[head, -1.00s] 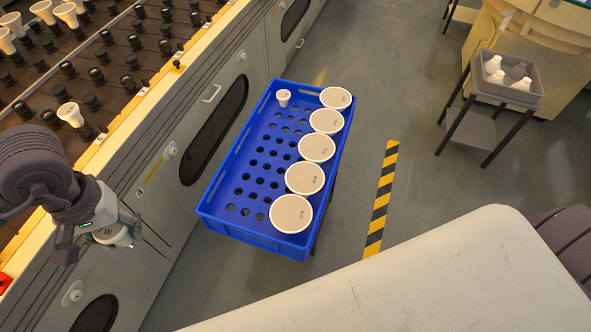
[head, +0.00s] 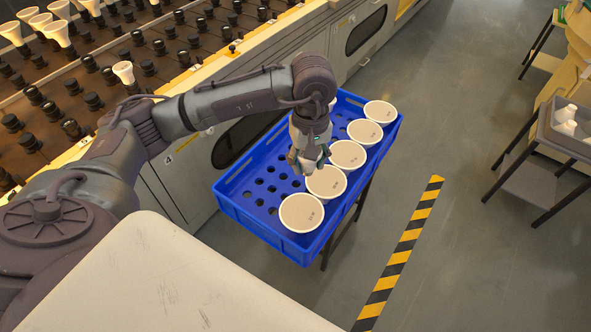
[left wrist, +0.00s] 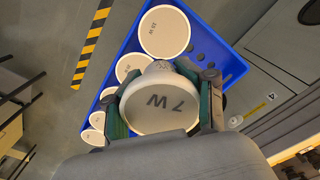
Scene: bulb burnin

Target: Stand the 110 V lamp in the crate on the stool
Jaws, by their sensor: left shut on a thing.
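My left gripper (head: 307,166) is over the blue crate (head: 235,206) in the head view. In the left wrist view its fingers are shut on a white lamp (left wrist: 158,108) with its round face marked "7 W"; no voltage mark is readable. In the head view the gripper mostly hides this lamp. Several larger white lamps, such as the nearest (head: 301,213), stand along the crate's right side. A small pale lamp (head: 332,101) shows partly behind the arm at the crate's far end. My right gripper is out of view.
The crate's left part has empty round holes. A grey bin (head: 569,143) with white bottle-like items (head: 566,113) stands on a dark-legged stand at right. A bench (head: 110,45) with sockets and lamps runs along the left. Striped floor tape (head: 405,245) lies between.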

